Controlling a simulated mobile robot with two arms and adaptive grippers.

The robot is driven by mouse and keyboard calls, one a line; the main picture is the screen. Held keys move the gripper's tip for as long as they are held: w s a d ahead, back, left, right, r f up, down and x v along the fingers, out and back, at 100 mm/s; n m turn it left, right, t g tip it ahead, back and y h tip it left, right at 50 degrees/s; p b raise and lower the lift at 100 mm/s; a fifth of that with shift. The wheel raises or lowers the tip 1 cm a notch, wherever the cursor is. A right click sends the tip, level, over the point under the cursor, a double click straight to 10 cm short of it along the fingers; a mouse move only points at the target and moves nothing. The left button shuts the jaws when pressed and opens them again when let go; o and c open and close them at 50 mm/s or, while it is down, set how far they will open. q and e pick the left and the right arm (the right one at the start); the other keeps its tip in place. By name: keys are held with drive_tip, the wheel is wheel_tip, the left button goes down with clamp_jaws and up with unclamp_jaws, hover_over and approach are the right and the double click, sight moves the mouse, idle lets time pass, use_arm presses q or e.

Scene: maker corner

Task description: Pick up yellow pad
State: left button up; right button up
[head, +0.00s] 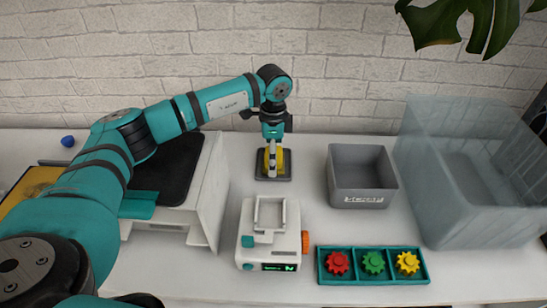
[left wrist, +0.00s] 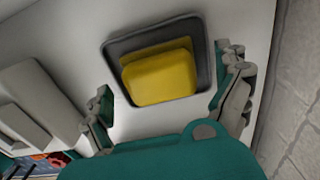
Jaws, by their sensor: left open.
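The yellow pad (left wrist: 160,77) lies in a dark square tray (left wrist: 117,47) in the left wrist view. In the head view the yellow pad (head: 280,160) shows only in part, behind my gripper, with the dark tray (head: 274,177) around its base. My left gripper (head: 271,160) points down over the pad. In the left wrist view my left gripper (left wrist: 170,100) is open, with one finger on each side of the pad and tray. I cannot tell whether a finger touches them. My right gripper is not in view.
A white device (head: 262,247) with an orange knob stands in front of the tray. A grey bin (head: 375,198) and a large clear bin (head: 490,220) stand to the right. A teal tray (head: 372,280) holds red, green and yellow gears. A white box (head: 208,185) stands left, under my arm.

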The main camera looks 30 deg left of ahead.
use_arm(q)
drive_tip(key=shift+f, duration=0.45)
drive_tip(key=c, duration=1.2)
drive_tip(key=shift+r, duration=0.15)
wheel_tip(320, 180, up, 10)
drive_tip(key=shift+f+b, duration=0.1)
drive_tip(key=shift+b, duration=0.2)
